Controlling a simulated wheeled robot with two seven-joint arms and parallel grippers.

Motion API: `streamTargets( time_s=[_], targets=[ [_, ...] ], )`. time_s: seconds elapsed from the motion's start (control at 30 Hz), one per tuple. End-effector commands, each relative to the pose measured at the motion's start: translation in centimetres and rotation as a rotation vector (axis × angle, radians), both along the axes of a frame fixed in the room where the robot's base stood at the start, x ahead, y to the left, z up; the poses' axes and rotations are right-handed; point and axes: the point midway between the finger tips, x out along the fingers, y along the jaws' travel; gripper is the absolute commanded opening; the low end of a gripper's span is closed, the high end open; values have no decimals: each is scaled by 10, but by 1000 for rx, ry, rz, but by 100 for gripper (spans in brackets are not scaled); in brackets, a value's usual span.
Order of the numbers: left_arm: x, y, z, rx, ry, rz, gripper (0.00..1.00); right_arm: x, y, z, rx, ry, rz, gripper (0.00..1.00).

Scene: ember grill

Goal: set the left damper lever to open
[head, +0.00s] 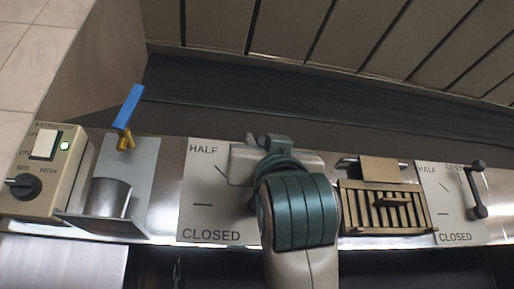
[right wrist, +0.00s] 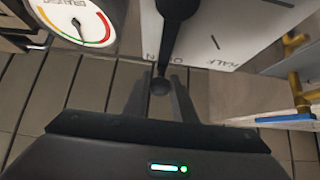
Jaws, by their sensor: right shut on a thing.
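The left damper plate (head: 208,190) is pale, with HALF and CLOSED readable in the head view; its lever is hidden there behind my right arm. In the right wrist view the dark lever (right wrist: 176,30) crosses the plate (right wrist: 225,25), which appears upside down. The lever lies over the middle of the OPEN word, with only its end letters showing, and away from the HALF mark. My left gripper is not in view.
A dial gauge (right wrist: 75,18) sits beside the plate. A slatted vent (head: 385,208) and the right damper lever (head: 475,190) are at right.

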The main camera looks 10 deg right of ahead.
Motion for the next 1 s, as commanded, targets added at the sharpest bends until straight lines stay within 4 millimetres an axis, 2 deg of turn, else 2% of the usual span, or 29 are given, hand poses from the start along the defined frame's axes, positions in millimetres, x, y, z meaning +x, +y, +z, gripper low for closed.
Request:
streamTargets(
  time_s=[0.33,0.37,0.4,0.77,0.93,1.0],
  targets=[
    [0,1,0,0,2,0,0,0,-1,0,5,1,-1,0],
    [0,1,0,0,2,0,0,0,-1,0,5,1,-1,31],
    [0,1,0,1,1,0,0,0,-1,0,5,1,-1,41],
    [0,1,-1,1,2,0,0,0,-1,-1,3,0,0,42],
    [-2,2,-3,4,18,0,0,-7,-1,-8,4,-1,1,42],
    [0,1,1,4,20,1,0,-11,-1,-13,3,-1,0,42]
  ],
)
